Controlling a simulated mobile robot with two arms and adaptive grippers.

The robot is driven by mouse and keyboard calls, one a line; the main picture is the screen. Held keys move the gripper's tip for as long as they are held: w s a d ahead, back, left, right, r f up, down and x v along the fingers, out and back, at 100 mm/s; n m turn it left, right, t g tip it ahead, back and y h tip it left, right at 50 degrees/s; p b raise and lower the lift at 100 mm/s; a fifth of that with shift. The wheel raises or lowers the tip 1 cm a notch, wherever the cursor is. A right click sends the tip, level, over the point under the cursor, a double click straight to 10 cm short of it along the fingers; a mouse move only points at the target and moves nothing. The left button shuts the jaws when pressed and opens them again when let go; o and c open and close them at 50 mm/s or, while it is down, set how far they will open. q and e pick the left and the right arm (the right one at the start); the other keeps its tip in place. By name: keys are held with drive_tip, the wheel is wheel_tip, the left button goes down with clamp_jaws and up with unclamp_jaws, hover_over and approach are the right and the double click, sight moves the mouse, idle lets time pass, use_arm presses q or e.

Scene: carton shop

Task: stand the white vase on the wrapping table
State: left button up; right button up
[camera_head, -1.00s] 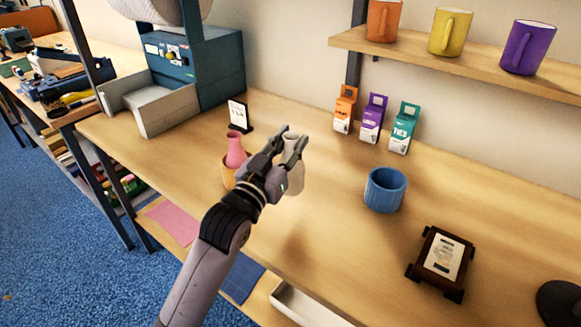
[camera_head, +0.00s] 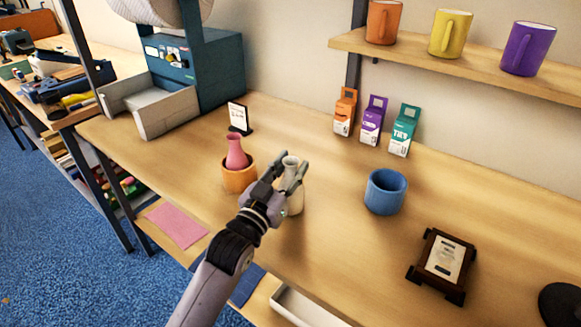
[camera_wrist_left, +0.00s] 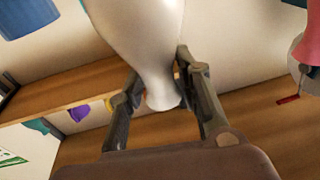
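The white vase (camera_head: 294,197) is upright between the fingers of my left gripper (camera_head: 282,172), above the wooden table (camera_head: 330,215). I cannot tell whether its base touches the tabletop. In the left wrist view the vase (camera_wrist_left: 145,35) appears upside down, its narrow neck between the two fingers of my left gripper (camera_wrist_left: 160,88). The fingers close around the neck, and part of the vase is hidden behind them in the head view. My right gripper is not in view.
A pink vase (camera_head: 236,152) stands in an orange pot (camera_head: 239,179) left of the gripper. A blue pot (camera_head: 385,192), a framed plaque (camera_head: 442,262) and small boxes (camera_head: 371,122) are to the right. A small sign (camera_head: 239,116) stands behind. Table around the vase is clear.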

use_arm(q)
drive_tip(key=shift+o, duration=1.3)
drive_tip(key=shift+r, duration=0.2)
drive_tip(key=shift+s+a+f, duration=0.15)
drive_tip(key=shift+s, duration=0.15)
drive_tip(key=v, duration=1.1)
drive_tip(key=shift+s+a+b, duration=0.15)
drive_tip(key=shift+s+b, duration=0.05)
drive_tip(key=shift+b, duration=0.25)
